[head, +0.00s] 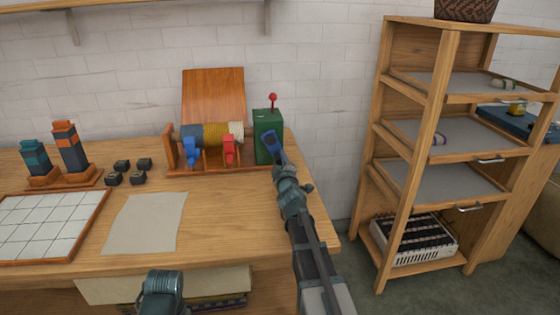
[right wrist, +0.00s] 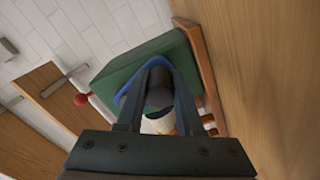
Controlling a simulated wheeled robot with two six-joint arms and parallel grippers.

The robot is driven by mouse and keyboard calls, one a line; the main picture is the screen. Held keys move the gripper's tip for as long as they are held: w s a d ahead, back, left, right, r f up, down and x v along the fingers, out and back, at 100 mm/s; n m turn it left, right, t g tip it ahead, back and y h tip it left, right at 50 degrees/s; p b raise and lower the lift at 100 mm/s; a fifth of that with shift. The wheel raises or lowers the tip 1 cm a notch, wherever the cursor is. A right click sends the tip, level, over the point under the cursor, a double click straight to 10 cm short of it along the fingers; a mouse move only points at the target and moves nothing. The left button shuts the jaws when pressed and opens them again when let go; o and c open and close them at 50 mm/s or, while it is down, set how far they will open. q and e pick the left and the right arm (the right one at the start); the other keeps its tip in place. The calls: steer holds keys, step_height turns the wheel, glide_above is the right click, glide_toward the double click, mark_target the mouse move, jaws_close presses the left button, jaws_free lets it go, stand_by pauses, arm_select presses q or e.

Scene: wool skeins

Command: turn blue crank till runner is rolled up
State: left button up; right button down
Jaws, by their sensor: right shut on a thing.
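The blue crank (head: 268,140) is on the front of a green box (head: 267,122) at the right end of a wooden winding frame. My right gripper (head: 274,155) is at the crank and shut on its handle. In the right wrist view, the dark knob of the crank (right wrist: 159,92) sits between the two fingers, with the green box (right wrist: 140,70) behind. A roll with a yellow woven band (head: 218,135) lies across the frame; I take it for the runner. How much of it is wound I cannot tell. My left gripper is out of view; only part of that arm shows.
A red-knobbed lever (head: 273,98) stands on the green box. Blue (head: 191,151) and red (head: 229,149) pieces sit before the roll. A slanted wooden board (head: 213,92) stands behind. Left are small dark blocks (head: 122,166), a tiled tray (head: 104,198) and paper (head: 145,222). A shelf (head: 446,70) stands right.

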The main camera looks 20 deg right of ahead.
steer(key=shift+a, duration=0.1)
stand_by(0.5)
steer(key=c, duration=0.5)
jaws_free()
steer(key=shift+c, duration=0.2)
steer(key=shift+s, duration=0.1)
steer(key=v, duration=1.3)
steer(key=shift+s+a, duration=0.1)
steer(key=shift+s, duration=0.2)
